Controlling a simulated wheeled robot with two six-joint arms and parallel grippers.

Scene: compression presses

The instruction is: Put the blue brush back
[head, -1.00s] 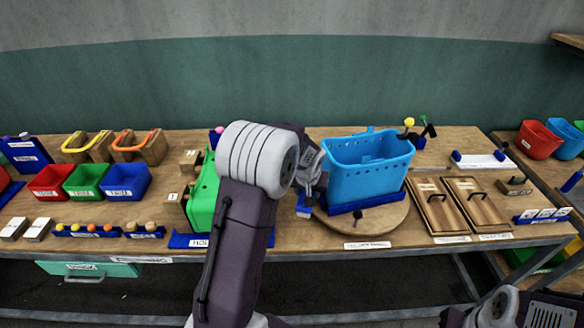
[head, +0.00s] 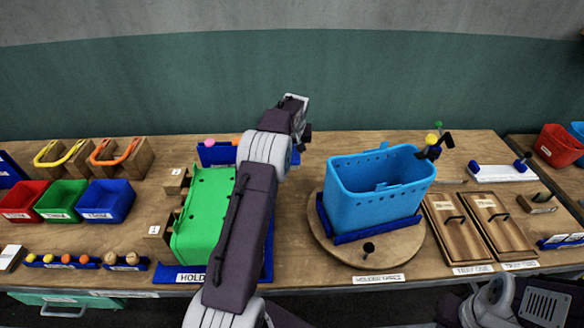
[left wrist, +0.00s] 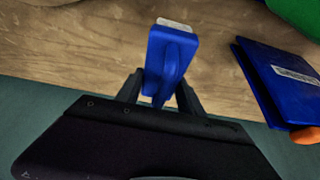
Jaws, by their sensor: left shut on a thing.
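My left gripper (left wrist: 160,96) is shut on the blue brush (left wrist: 170,52), which shows between its fingers in the left wrist view, above the wooden table. A pale strip runs along the brush's far edge. In the head view my left gripper (head: 301,128) is at the back of the table, between the green bin and the blue bin; the brush is hidden there. A blue rack (head: 214,154) with a pink and an orange knob stands to its left. In the left wrist view a blue rack (left wrist: 278,78) with a label and orange knob lies right of the brush. My right gripper is out of view.
The green bin (head: 203,215) stands on its side left of my forearm. The blue bin (head: 375,195) sits on a round wooden turntable (head: 412,238). Two wooden trays (head: 457,240) lie further right. The back table strip between rack and blue bin looks clear.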

